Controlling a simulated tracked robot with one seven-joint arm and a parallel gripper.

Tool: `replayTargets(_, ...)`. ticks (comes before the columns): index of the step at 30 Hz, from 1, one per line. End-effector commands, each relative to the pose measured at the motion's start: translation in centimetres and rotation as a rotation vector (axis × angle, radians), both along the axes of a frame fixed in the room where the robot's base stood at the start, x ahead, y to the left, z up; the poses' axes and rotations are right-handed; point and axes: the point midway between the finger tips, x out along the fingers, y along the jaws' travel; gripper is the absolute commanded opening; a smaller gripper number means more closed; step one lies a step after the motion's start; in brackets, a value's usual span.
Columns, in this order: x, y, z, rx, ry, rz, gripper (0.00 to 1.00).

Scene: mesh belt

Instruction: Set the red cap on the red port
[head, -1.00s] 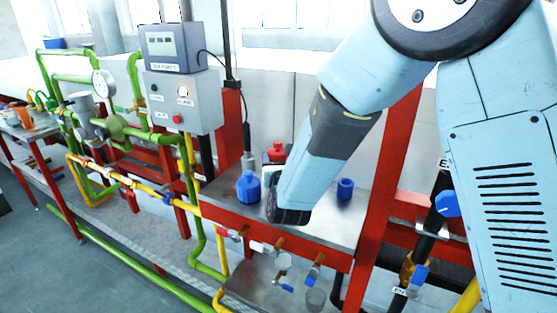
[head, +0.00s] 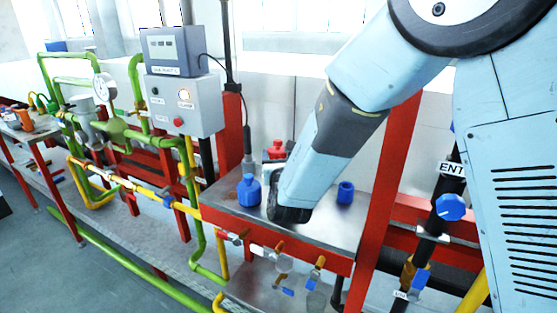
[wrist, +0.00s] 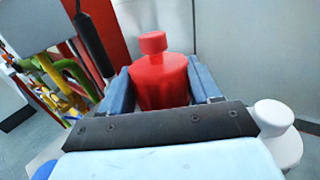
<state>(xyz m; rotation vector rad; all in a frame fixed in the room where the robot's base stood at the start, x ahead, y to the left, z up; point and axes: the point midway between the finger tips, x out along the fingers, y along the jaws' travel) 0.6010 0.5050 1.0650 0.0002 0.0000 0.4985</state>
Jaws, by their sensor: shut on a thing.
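The red cap (wrist: 160,80) is a bottle-shaped red piece with a narrow neck and a round knob on top. It stands upright between the two blue fingers of my gripper (wrist: 160,85) in the wrist view. The gripper is shut on it. In the head view its knob end (head: 276,149) shows behind my gripper (head: 289,213), over the steel bench top, and the arm hides the rest. The underside of the red cap is hidden, so I cannot tell whether it touches the bench. I cannot make out a red port in either view.
A blue bottle-shaped piece (head: 248,190) stands just left of my gripper, and a shorter blue piece (head: 345,192) stands right of it. A white bottle-shaped piece (wrist: 278,130) is close at right in the wrist view. A red post (head: 387,190) rises at the bench's right.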

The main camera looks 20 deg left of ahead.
Motion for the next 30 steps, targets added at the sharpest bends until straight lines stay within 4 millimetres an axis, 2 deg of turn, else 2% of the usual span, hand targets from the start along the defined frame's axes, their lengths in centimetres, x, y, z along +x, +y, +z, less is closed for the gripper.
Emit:
replayTargets(20,0.02,-0.04,-0.01,0.0,0.0,0.0,0.16)
replayTargets(21,0.01,-0.03,-0.01,0.0,0.0,0.0,0.65)
replayTargets(24,0.02,-0.04,0.0,0.0,0.0,0.0,0.73)
replayTargets(30,0.01,-0.04,-0.01,0.0,0.001,0.0,0.73)
